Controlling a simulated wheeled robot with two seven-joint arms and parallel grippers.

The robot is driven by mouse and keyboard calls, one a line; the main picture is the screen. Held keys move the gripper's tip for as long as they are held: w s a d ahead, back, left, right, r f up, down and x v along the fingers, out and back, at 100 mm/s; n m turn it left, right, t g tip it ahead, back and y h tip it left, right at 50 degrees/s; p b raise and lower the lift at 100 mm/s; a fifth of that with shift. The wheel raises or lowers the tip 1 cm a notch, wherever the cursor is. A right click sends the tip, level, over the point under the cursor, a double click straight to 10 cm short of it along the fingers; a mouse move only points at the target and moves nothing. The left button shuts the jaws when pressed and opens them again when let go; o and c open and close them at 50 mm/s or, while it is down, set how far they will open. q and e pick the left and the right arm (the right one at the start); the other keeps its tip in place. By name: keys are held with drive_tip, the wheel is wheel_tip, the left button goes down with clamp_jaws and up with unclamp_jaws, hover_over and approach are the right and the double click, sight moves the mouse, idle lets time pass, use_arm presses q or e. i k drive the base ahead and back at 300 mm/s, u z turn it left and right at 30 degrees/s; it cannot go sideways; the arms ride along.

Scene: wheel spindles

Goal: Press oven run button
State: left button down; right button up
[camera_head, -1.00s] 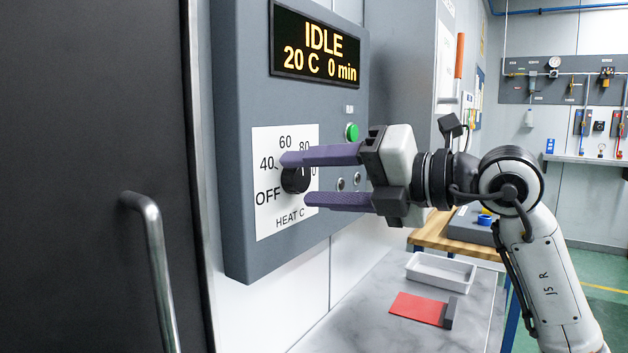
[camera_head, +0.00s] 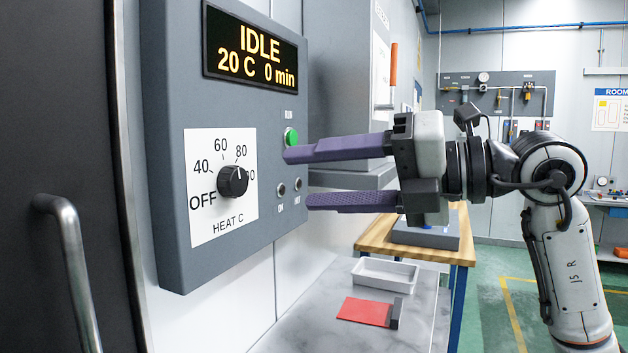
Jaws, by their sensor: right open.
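The green run button (camera_head: 291,137) is on the right side of the grey oven control panel (camera_head: 165,150), under a small label. My right gripper (camera_head: 298,178) is open and empty, its two purple fingers pointing left at the panel. The upper fingertip is just below the green button; I cannot tell whether it touches. The display (camera_head: 250,50) reads IDLE, 20 C, 0 min. My left gripper is not in view.
A dark oven door with a metal handle (camera_head: 70,260) is at the left. Below the gripper, a marble-like counter (camera_head: 310,325) holds a white tray (camera_head: 385,272) and a red sheet (camera_head: 364,311). A wooden table (camera_head: 375,238) stands behind.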

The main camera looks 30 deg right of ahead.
sight(292, 135)
drive_tip(key=k, duration=1)
